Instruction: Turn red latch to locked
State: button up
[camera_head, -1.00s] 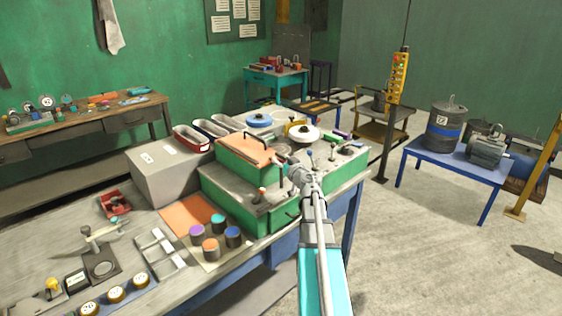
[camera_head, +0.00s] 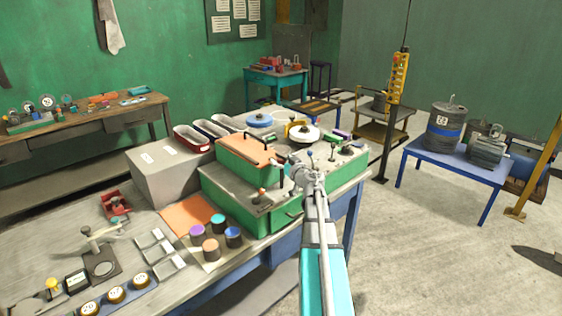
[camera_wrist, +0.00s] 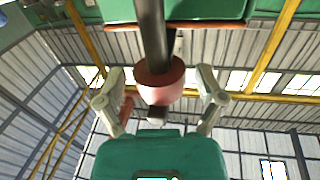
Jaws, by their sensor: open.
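In the wrist view a dull red round knob (camera_wrist: 160,82) on a dark bar, which looks like the red latch, stands between the two fingers of my gripper (camera_wrist: 160,103). The fingers are open, one on each side, with visible gaps to the knob. In the head view my gripper (camera_head: 287,168) is at the right front corner of the green box with an orange-brown lid (camera_head: 246,151). A small red part (camera_head: 277,159) shows there. My wrist partly hides this spot, so the latch's angle cannot be told.
The green box stands on a wider green base (camera_head: 232,210) on the grey bench (camera_head: 60,240). A short lever with an orange knob (camera_head: 261,194) stands close in front. Coloured cylinders (camera_head: 211,248) stand at front left.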

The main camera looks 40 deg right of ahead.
jog(key=shift+s, duration=0.1)
jog(key=s+a, duration=0.1)
jog(key=s, duration=1)
jog(key=shift+s+a, duration=0.15)
jog(key=shift+s, duration=0.25)
dwell(0.6)
